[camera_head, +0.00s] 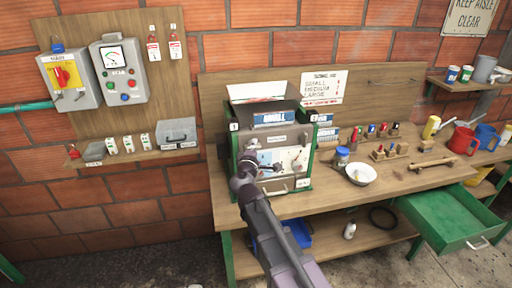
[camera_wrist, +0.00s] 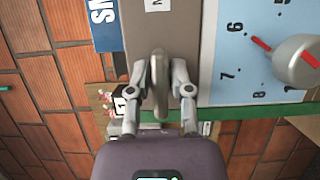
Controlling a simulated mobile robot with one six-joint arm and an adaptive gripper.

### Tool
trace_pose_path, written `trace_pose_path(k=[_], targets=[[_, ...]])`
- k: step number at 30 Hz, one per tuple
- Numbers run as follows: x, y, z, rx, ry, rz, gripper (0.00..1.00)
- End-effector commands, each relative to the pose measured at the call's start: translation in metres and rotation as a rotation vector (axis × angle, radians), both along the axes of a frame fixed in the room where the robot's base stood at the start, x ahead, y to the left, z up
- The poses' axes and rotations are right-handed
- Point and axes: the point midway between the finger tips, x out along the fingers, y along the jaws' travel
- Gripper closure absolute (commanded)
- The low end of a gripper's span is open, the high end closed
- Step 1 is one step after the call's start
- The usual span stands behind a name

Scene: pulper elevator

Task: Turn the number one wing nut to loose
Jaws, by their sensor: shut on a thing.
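The number one wing nut (camera_wrist: 157,62) is a grey-brown upright piece at the edge of the machine in the wrist view. My gripper (camera_wrist: 158,86) has one finger on each side of it and is shut on it. The black tag marked 1 (camera_wrist: 120,105) is just left of the fingers. In the head view the machine (camera_head: 278,143) stands on the bench, with tag 1 (camera_head: 234,127) at its left and tag 2 (camera_head: 314,118) at its right. My gripper (camera_head: 246,168) is at the machine's left front there, and the arm hides the wing nut.
A dial with a red pointer and grey knob (camera_wrist: 300,60) is right of the fingers. A white bowl (camera_head: 361,174) and a blue-lidded jar (camera_head: 342,155) stand right of the machine. A green drawer (camera_head: 450,215) is open at the right. A control panel (camera_head: 118,70) hangs at the left.

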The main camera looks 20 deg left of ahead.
Motion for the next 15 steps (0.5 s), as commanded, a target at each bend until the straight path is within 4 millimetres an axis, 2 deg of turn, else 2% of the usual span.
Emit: trace_pose_path(k=[2, 3, 6, 15], targets=[[0.0005, 0.0004, 0.0001, -0.001, -0.001, 0.000, 1.00], [0.0005, 0.0004, 0.0001, -0.001, -0.001, 0.000, 0.64], [0.0005, 0.0005, 0.0001, -0.001, -0.001, 0.000, 0.37], [0.0003, 0.0002, 0.0001, -0.001, 0.000, 0.000, 0.37]])
